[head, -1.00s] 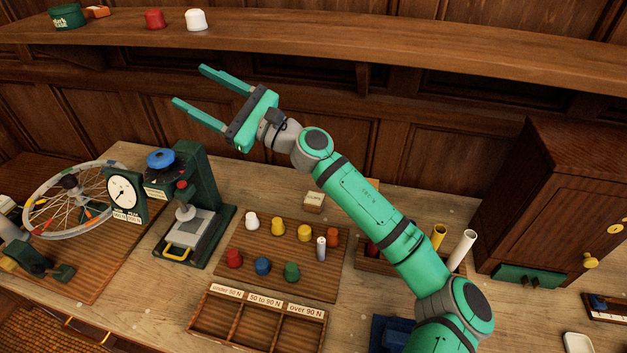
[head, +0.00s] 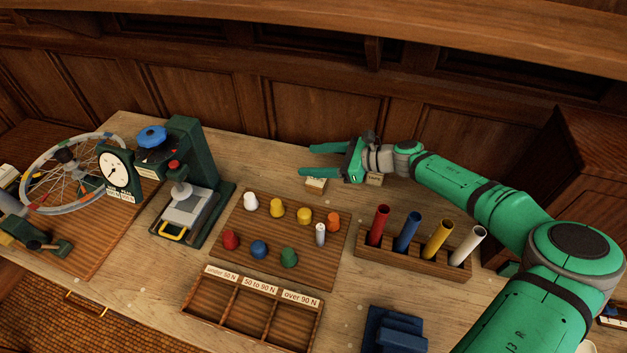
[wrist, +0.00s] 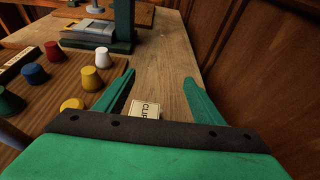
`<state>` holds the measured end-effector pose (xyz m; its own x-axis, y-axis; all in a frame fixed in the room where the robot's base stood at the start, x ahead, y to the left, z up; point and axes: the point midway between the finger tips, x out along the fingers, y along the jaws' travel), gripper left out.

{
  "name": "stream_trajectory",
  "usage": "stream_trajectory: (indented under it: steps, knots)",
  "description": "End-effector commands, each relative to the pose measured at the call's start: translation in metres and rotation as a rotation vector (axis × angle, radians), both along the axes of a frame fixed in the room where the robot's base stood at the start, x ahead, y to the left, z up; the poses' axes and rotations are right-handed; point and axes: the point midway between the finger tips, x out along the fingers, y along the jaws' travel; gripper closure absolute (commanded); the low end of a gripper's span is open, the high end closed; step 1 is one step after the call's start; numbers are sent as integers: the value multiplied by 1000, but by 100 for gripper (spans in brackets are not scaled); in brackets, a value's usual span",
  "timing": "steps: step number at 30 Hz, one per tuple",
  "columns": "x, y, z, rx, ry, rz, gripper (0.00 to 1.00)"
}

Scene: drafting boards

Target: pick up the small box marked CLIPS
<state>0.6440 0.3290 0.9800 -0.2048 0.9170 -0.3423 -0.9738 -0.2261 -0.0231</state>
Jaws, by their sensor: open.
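The small box marked CLIPS (head: 316,185) is pale and sits on the bench top behind the board of coloured caps. In the wrist view the box (wrist: 145,108) shows close to the palm, between the lines of the fingers and nearer the left one. Its lower part is hidden by the dark palm bar, so only the start of its label shows. My gripper (head: 307,159) is open and empty, with fingers pointing left, just behind and above the box in the head view. In the wrist view the open fingertips (wrist: 159,77) reach past the box. I cannot tell the height gap.
A second small box (head: 375,180) sits right of the gripper. A wooden board (head: 237,243) holds several coloured caps, and a rack (head: 413,264) holds coloured tubes. A green press (head: 205,165) stands left. The panelled wall (head: 290,115) is close behind. Bare bench lies beyond the fingertips.

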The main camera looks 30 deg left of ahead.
Motion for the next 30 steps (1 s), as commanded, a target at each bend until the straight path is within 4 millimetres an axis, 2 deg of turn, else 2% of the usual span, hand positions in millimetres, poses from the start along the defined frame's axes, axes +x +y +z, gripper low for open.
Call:
stream_trajectory:
  steps: [1,3,6,9,11,18,26,30]
  knots:
    - [4,-34,-5,-20,2,-13,38]
    - [5,-69,-12,-34,5,-22,38]
    - [5,-101,-16,-44,11,-34,38]
    - [4,-114,-20,-48,14,-41,38]
    - [4,-112,-22,-48,16,-43,38]
    - [-2,-82,-36,-48,16,-43,38]
    - [-6,-64,-43,-48,15,-41,38]
    - [-10,-47,-52,-49,15,-38,38]
